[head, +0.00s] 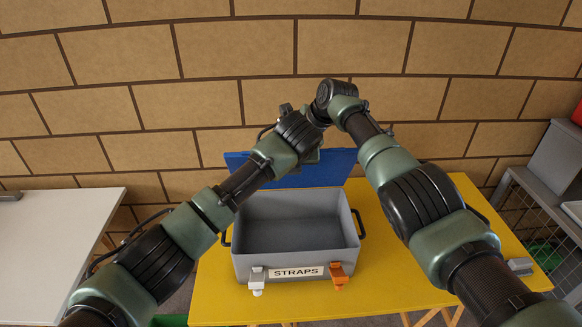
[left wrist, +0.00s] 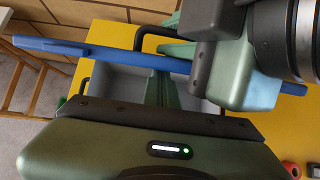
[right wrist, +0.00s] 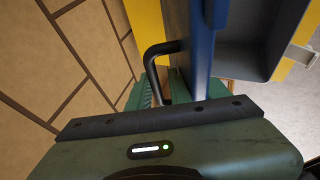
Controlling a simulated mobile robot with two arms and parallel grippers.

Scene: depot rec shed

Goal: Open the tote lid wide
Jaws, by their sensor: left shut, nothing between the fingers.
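The grey tote (head: 300,262), labelled STRAPS, stands open on the yellow table. Its blue lid (head: 330,170) is raised at the back, towards the brick wall. In the left wrist view the lid (left wrist: 120,52) crosses as a thin edge. My left gripper (left wrist: 163,90) is shut and empty close to the lid; contact is unclear. My right gripper (right wrist: 168,90) looks open at the lid (right wrist: 203,50), with a black handle (right wrist: 155,65) before its fingers. In the head view my arms hide both fingertips and part of the lid.
The brick wall (head: 215,100) is close behind the lid. A white latch (head: 257,280) and an orange latch (head: 338,275) are on the tote's front. A white table (head: 55,235) stands left and a grey wire-sided unit (head: 550,215) right. The yellow table's front (head: 380,305) is clear.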

